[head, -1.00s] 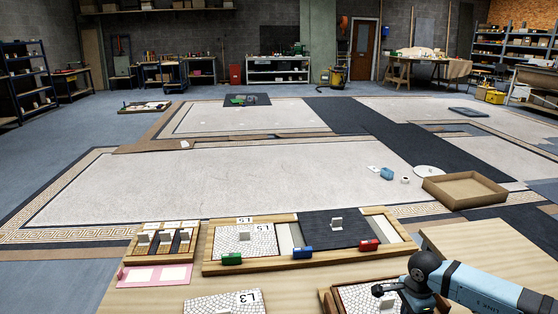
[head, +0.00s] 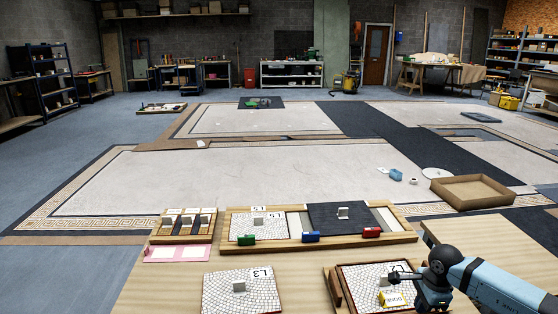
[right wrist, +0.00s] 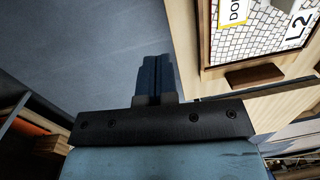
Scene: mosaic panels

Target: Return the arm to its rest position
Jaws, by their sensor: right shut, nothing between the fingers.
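My right gripper (right wrist: 157,76) is shut and empty, its dark fingers together in the right wrist view. In the head view my right arm comes in from the right, and the wrist end (head: 432,296) is at the right side of a framed mosaic panel (head: 358,272) marked L2, hiding part of it. The panel carries a yellow card, and it also shows in the right wrist view (right wrist: 262,35), up and to the right of the fingers. The fingers appear over grey floor beside the table edge. My left gripper is not in view.
The wooden table (head: 160,290) holds a loose L3 panel (head: 262,300), a long tray (head: 355,246) with panels and coloured blocks, a small rack (head: 154,239) and a pink card (head: 165,254). An open box (head: 470,205) lies beyond. Bare tabletop is at front left.

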